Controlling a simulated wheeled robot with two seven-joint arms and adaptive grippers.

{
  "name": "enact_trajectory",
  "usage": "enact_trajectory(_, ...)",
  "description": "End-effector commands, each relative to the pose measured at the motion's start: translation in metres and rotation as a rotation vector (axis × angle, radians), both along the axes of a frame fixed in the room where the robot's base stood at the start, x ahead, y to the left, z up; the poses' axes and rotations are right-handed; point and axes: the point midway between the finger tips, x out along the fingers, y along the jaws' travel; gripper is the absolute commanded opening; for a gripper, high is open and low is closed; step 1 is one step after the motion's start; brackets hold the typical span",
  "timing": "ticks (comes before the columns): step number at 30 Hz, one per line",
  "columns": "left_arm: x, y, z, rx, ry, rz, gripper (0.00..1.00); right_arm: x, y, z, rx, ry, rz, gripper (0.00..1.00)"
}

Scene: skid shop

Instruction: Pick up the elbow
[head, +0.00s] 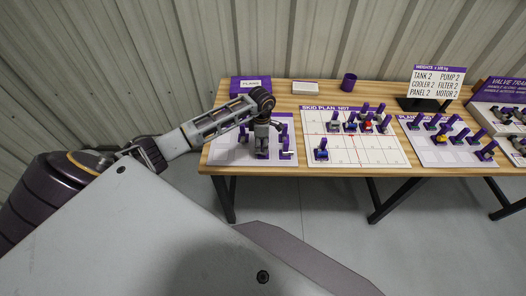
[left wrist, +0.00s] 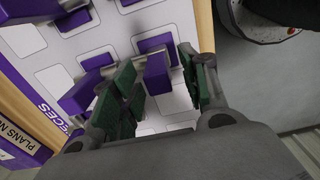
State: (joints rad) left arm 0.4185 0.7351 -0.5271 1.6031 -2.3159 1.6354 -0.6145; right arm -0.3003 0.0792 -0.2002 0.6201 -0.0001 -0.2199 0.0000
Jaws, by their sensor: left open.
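Several purple pieces stand on a white pieces sheet (head: 228,152) at the left end of the wooden table; I cannot tell which is the elbow. My left gripper (head: 262,150) points down over this sheet and hides part of it. In the left wrist view my left gripper (left wrist: 158,80) is open, its green-padded fingers apart. A purple block (left wrist: 158,72) shows between the fingers; I cannot tell whether they touch it. My right gripper is out of view.
A skid plan board (head: 350,152) with several coloured pieces lies right of the gripper. A second board (head: 455,157) with pieces lies farther right. A purple box (head: 262,82), a white block (head: 305,88), a purple cup (head: 348,82) and a weights sign (head: 437,82) stand along the back.

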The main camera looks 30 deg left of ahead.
Motion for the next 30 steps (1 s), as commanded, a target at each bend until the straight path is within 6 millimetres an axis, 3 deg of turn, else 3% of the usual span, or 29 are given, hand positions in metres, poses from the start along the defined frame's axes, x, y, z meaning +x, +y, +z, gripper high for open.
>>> enact_trajectory(9,-0.0001,0.0000,0.0000,-0.001,0.001,0.000,0.43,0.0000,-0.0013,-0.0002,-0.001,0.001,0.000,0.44)
enact_trajectory(19,-0.0002,0.0000,0.0001,-0.001,0.001,0.000,0.01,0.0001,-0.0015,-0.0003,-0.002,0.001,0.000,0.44)
enact_trajectory(30,-0.0001,0.0001,0.0004,0.000,0.000,0.000,0.00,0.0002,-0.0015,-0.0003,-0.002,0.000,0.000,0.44)
